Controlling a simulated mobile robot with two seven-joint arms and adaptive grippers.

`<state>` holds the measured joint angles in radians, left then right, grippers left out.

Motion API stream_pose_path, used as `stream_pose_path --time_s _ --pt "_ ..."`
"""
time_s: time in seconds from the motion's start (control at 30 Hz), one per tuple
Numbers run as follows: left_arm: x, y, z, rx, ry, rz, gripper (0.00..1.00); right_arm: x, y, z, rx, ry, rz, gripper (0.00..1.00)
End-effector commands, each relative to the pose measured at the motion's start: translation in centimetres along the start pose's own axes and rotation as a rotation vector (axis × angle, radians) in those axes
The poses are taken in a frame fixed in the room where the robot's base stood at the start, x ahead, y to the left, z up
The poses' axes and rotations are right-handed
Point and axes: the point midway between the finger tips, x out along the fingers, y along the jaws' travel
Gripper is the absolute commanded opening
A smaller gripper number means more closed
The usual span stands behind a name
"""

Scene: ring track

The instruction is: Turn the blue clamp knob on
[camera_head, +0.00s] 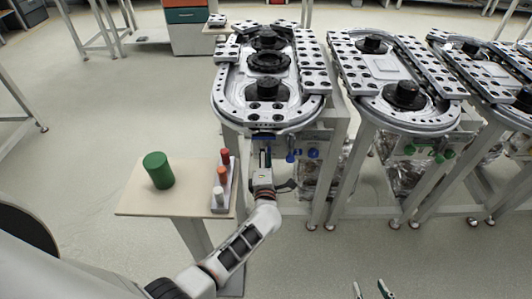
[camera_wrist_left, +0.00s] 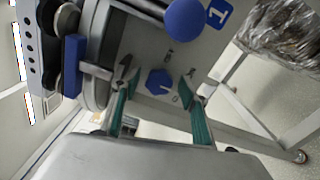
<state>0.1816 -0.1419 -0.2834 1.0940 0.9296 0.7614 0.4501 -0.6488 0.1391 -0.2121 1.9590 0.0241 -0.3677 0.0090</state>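The blue clamp knob (camera_wrist_left: 158,82) is six-sided and sits on the grey front panel (camera_wrist_left: 150,50), with small dark lettering around it that I cannot read. In the left wrist view it lies between the teal fingers of my left gripper (camera_wrist_left: 157,80), which is open, with a gap on both sides. In the head view my left gripper (camera_head: 264,160) is in front of the nearest track's panel, and I cannot make out the knob there. My right gripper (camera_head: 370,286) shows only its fingertips at the bottom edge, apart and empty.
A small table (camera_head: 140,203) holds a green cylinder (camera_head: 158,170) and a rack of pegs (camera_head: 222,182). More ring tracks (camera_head: 390,75) stand to the right. Open floor lies in front.

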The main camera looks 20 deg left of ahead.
Motion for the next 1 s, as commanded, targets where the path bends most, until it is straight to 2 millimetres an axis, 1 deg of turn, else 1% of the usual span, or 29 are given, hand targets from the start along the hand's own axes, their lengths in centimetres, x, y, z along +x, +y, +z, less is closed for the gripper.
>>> stream_pose_path --time_s 0.27,0.37,0.47,0.6,0.73,0.87,1.0 --pt "0.0 0.1 0.0 -0.001 0.0 0.001 0.44 -0.1 0.1 -0.2 -0.003 0.003 0.001 0.4" --pt "-0.6 0.0 0.0 -0.002 0.0 0.0 0.44 -0.1 0.1 -0.1 -0.003 0.002 0.001 0.4" --pt "-1.8 -0.1 0.0 -0.001 0.0 -0.001 0.44 -0.1 0.1 -0.1 -0.002 0.002 0.001 0.4" --pt "-4.1 -0.1 0.0 -0.002 0.0 -0.002 0.44 0.0 0.1 -0.2 -0.001 0.003 0.0 0.4" --pt "-5.9 -0.1 0.0 -0.002 0.0 -0.001 0.44 0.0 0.0 -0.2 -0.001 0.003 0.0 0.4" --pt "-7.1 0.0 0.0 -0.001 0.0 0.0 0.44 0.0 0.0 -0.2 -0.001 0.003 0.0 0.4" --pt "-7.5 0.1 0.0 -0.001 0.0 0.001 0.44 0.0 0.0 -0.2 0.0 0.003 0.0 0.4"
